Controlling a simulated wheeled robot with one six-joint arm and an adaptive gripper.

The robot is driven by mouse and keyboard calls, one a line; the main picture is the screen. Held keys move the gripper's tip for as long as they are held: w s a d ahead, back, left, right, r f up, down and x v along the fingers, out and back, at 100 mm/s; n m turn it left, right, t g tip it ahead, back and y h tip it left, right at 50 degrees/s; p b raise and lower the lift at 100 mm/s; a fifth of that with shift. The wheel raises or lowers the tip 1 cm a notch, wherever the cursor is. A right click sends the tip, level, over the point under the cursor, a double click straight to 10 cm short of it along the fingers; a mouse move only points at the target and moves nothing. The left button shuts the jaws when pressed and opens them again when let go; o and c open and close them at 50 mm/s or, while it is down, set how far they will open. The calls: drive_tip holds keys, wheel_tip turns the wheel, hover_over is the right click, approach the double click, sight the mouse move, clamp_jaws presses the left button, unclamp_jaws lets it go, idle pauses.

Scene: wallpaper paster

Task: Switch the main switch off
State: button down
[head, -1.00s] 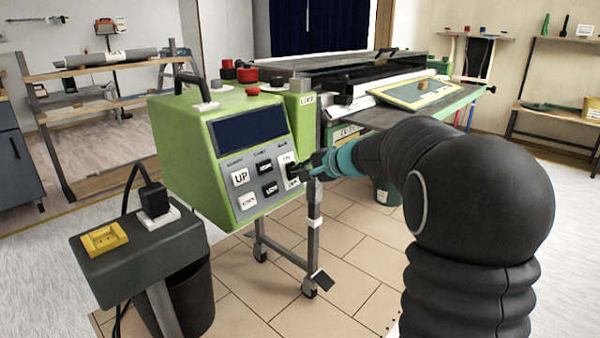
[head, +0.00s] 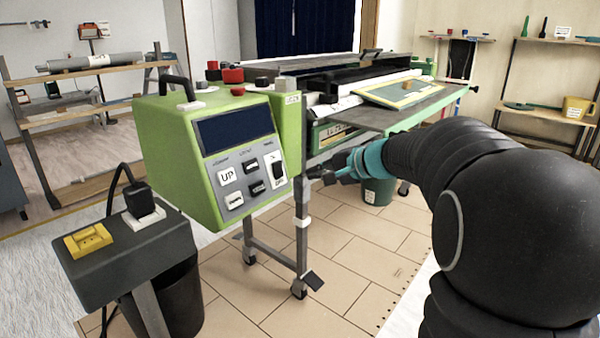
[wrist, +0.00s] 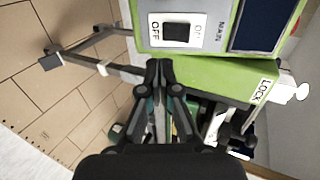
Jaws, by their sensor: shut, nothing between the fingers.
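The main switch (head: 278,170) is a black rocker on a white plate at the right of the green control box's (head: 172,160) sloping front. It also shows in the wrist view (wrist: 177,32), under the label MAIN, with the dark rocker beside the OFF lettering; the ON lettering is faint. My gripper (head: 318,176) is shut and empty, to the right of the switch and apart from it. In the wrist view my shut fingertips (wrist: 160,66) appear at the box's edge, just below the switch plate. Nothing covers the switch.
Other panel buttons, such as UP (head: 227,177), sit left of the switch. A grey metal leg (head: 302,225) stands below the box. The long machine table (head: 385,115) extends behind my gripper. A grey socket stand (head: 130,250) is at the left.

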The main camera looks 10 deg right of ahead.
drive_tip(key=shift+s+d+r, duration=0.2)
drive_tip(key=shift+s+d, duration=0.4)
drive_tip(key=shift+s, duration=0.2)
drive_tip(key=shift+s+d+r, duration=0.15)
drive_tip(key=shift+s+d, duration=0.4)
drive_tip(key=shift+s, duration=0.2)
drive_tip(key=s+a+f+n+g+h, duration=0.1)
drive_tip(key=s+f+n+g+h, duration=0.3)
drive_tip(key=s+f, duration=0.65)
drive_tip(key=s+a+r+n+h+p, duration=0.1)
drive_tip(key=s+a+r+n+p, duration=0.1)
drive_tip(key=s, duration=0.8)
drive_tip(key=s+a+r+n+h+p, duration=0.2)
drive_tip(key=s+a+n, duration=0.2)
drive_tip(key=s, duration=0.6)
drive_tip(key=shift+a+n+g+h+p, duration=0.2)
drive_tip(key=shift+n+g+h+p, duration=0.1)
drive_tip(key=shift+n+g+p, duration=0.1)
